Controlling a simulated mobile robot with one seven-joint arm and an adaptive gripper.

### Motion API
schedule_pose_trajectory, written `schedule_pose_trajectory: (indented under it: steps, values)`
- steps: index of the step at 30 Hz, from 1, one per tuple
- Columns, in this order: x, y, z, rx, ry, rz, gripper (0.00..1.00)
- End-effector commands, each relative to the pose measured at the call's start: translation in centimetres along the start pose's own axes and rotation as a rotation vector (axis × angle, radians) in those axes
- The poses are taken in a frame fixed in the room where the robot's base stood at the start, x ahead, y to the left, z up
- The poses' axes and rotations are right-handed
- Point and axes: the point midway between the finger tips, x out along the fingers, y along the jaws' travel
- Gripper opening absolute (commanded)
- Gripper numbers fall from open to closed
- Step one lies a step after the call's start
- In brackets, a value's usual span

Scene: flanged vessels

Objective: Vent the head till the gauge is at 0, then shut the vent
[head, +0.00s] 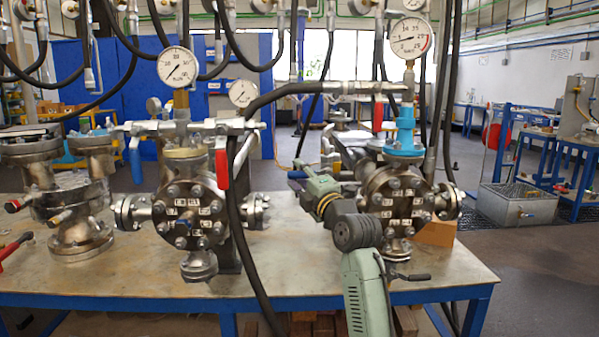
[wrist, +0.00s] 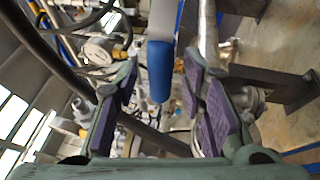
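A blue-sleeved metal lever (wrist: 160,68) lies between the finger pads in the wrist view; I see no clear contact. My gripper (wrist: 163,108) is open, its purple pads on either side. In the head view my gripper (head: 305,180) is left of the right vessel (head: 397,195), and a bit of blue (head: 297,174) shows at its tip. The right gauge (head: 409,38) stands above that vessel on a blue fitting (head: 404,135); its needle points roughly left, reading too small to tell. A left gauge (head: 178,67) tops the middle vessel (head: 188,212). My wrist partly hides the right vessel's left side.
A red lever (head: 221,168) hangs beside the middle vessel. A third gauge (head: 243,93) stands behind. Black hoses (head: 235,190) hang between the vessels. Another flanged vessel (head: 68,200) is at left. The steel bench top (head: 120,268) is mostly bare in front.

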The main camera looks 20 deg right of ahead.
Motion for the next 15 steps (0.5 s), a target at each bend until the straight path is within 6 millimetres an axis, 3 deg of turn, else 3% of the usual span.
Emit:
schedule_pose_trajectory:
  steps: [10, 15]
  values:
    - [0.50, -0.03, 0.01, 0.000, -0.001, 0.001, 0.37]
    - [0.48, -0.03, 0.00, 0.000, 0.000, 0.001, 0.26]
